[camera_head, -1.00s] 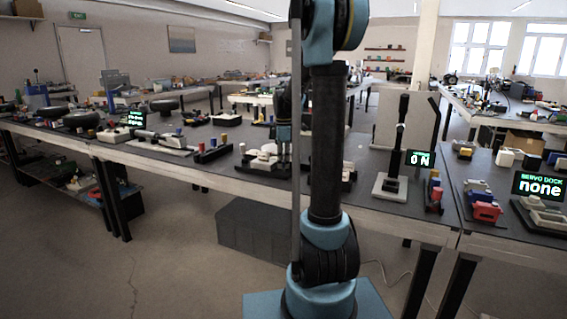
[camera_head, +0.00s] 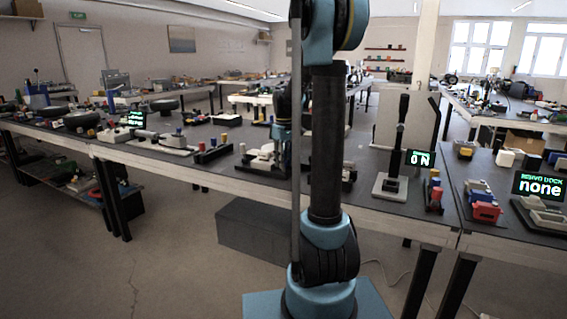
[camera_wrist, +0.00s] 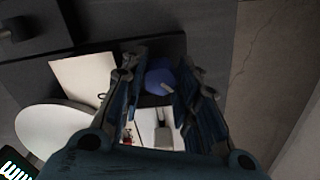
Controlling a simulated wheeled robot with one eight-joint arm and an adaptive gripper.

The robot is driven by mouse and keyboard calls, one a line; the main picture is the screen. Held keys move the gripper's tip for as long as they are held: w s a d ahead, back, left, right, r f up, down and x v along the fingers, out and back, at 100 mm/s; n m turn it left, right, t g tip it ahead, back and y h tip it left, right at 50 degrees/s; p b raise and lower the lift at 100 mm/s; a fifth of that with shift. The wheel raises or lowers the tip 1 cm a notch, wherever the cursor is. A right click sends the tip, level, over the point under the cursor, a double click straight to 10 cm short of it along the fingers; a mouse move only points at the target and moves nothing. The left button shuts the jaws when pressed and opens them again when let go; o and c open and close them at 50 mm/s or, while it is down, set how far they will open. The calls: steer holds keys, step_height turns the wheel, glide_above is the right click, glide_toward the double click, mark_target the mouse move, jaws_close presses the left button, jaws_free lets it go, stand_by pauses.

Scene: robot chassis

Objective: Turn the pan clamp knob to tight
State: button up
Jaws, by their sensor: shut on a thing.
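A round blue knob (camera_wrist: 158,80) with a small pale mark on it sits between my gripper's fingers in the wrist view; it appears to be the pan clamp knob. My gripper (camera_wrist: 160,92) is shut on it, one dark blue finger on each side. The exact contact points are hard to make out. Pale blocks of the fixture (camera_wrist: 85,77) lie under and left of the knob. In the head view my gripper (camera_head: 281,132) is low over a white fixture (camera_head: 262,155) on the bench, and my column partly hides this area. The knob is not distinguishable there.
A white round plate (camera_wrist: 52,135) and a lit display (camera_wrist: 14,168) are left of my gripper. Small coloured blocks (camera_head: 212,150) lie left of the fixture.

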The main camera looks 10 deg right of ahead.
steer(key=m, duration=0.4)
steer(key=shift+w+m, duration=0.1)
steer(key=shift+m, duration=0.2)
steer(key=m, duration=1)
steer(key=shift+m, duration=3)
steer(key=o, duration=1.1)
steer(key=shift+c, duration=0.2)
step_height(320, 180, up, 12)
